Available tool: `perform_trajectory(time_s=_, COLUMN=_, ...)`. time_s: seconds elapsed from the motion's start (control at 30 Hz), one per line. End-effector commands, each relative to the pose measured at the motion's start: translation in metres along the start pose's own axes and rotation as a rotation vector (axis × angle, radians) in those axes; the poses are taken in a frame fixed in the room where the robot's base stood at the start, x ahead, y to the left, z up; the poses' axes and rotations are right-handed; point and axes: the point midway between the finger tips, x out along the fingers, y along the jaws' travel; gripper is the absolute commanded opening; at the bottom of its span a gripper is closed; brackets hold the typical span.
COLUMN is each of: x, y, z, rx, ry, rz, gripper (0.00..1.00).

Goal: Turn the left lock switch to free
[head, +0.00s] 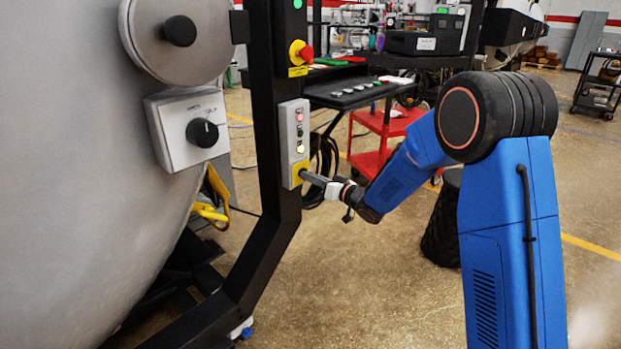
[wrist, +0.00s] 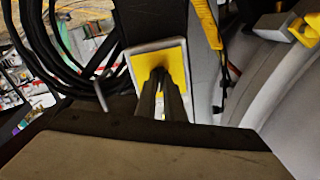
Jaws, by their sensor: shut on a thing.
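A grey control box (head: 294,140) with a column of lit buttons is fixed to the black post. Its lower end is a yellow plate (head: 297,179), which also shows in the wrist view (wrist: 143,60). My gripper (head: 305,175) reaches the yellow plate from the right. In the wrist view my gripper (wrist: 159,75) has its fingers close together, shut on the lock switch at the plate. The fingers hide the switch, so its pointing direction cannot be read.
A white box with a black knob (head: 202,133) is on the large grey chamber (head: 70,180) at left. Black cables (wrist: 62,55) hang beside the post. A red cart (head: 385,128) and a black console shelf (head: 355,94) stand behind. Floor at right is partly open.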

Motion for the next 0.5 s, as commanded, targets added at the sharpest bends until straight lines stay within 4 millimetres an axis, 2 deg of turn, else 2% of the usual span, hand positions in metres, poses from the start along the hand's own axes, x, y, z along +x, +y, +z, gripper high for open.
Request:
perform_trajectory(time_s=0.2, x=-0.0005, y=0.0003, z=0.0010, rx=0.116, ry=-0.002, rz=0.001, gripper=0.00)
perform_trajectory(time_s=0.5, x=-0.0006, y=0.0004, z=0.0011, rx=0.188, ry=-0.002, rz=0.001, gripper=0.00)
